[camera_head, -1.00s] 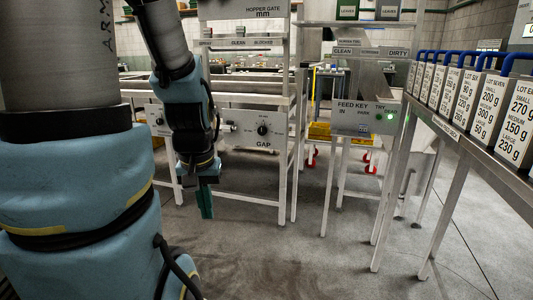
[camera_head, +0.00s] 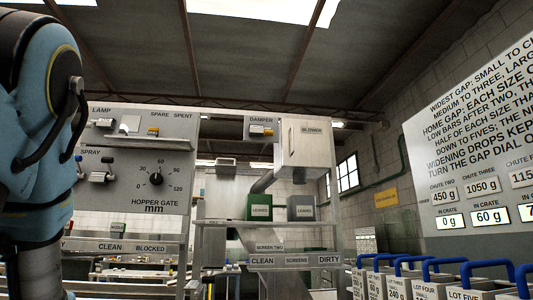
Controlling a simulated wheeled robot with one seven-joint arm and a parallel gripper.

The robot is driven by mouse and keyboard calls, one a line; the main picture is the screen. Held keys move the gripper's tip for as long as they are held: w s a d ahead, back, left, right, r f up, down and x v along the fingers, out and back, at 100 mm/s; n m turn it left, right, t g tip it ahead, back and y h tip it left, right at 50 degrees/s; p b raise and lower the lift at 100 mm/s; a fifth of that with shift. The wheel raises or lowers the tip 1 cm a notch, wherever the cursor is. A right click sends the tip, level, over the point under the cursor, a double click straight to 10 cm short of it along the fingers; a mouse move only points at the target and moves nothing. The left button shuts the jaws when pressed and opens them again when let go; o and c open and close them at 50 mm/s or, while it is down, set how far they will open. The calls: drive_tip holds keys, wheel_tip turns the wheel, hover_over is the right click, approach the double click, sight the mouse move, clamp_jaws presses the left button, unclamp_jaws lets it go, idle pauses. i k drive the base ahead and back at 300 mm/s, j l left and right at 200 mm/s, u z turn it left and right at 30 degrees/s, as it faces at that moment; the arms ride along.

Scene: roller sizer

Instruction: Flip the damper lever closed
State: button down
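The damper panel (camera_head: 261,121) is a small plate labelled DAMPER, high on the frame, left of the blower. My arm fills the left edge. My gripper is outside the picture.
A left panel holds lamp and spray switches and a hopper gate dial (camera_head: 156,179). Green and grey bins (camera_head: 260,206) stand on a shelf below the damper. Lot crates with blue handles (camera_head: 465,268) line the lower right, under a notice board (camera_head: 480,130).

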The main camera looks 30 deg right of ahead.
sight(268, 132)
drive_tip(key=i+j+z, duration=0.1)
drive_tip(key=i+z, duration=0.2)
drive_tip(key=i+j+z, duration=0.25)
drive_tip(key=i, duration=0.25)
drive_tip(key=i+j+z, duration=0.3)
drive_tip(key=i+l, duration=0.05)
drive_tip(key=l, duration=0.05)
